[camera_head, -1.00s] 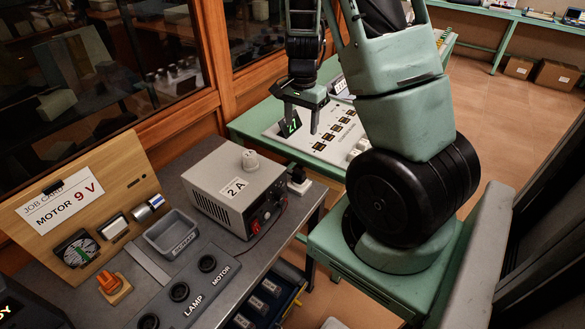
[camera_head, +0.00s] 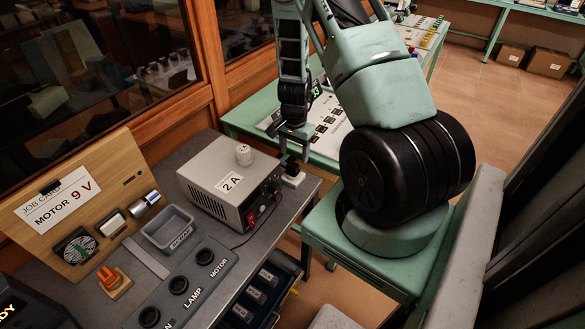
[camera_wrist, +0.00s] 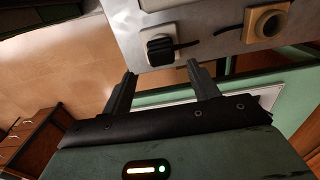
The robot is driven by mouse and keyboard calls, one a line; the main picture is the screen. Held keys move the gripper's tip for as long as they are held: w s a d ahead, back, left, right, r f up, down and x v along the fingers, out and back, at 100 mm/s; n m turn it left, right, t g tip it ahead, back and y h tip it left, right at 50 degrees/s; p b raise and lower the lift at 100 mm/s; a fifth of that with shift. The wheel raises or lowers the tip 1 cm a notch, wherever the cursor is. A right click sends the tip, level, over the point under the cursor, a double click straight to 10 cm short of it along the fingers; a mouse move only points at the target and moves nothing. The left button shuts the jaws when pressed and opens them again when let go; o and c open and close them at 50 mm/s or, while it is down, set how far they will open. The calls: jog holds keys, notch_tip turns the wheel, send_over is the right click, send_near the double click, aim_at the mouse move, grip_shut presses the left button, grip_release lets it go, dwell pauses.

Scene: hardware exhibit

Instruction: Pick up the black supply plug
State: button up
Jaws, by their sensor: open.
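The black supply plug (camera_head: 291,168) sits on a small white block at the far right corner of the grey bench, beside the grey power supply marked 2 A (camera_head: 230,182). In the wrist view the plug (camera_wrist: 160,47) shows as a dark block on its white base, with a short black cord to the right. My gripper (camera_head: 295,156) is open and empty, pointing down just above the plug. In the wrist view the fingers of my gripper (camera_wrist: 161,70) are spread on either side of the plug's line, with the plug just beyond their tips.
A pale block with a round opening (camera_wrist: 267,22) lies right of the plug in the wrist view. A grey tray (camera_head: 167,229), a dark panel with round sockets and a wooden job board (camera_head: 95,205) are on the bench. A green table (camera_head: 240,122) stands behind.

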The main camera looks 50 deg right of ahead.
aim_at(293, 164)
jog(key=shift+w+a+f+p, duration=0.15)
jog(key=shift+f+p, duration=0.6)
jog(key=shift+f, duration=1.45)
jog(key=c, duration=1.1)
jog(key=shift+r+b, duration=1.05)
jog(key=shift+r, duration=4)
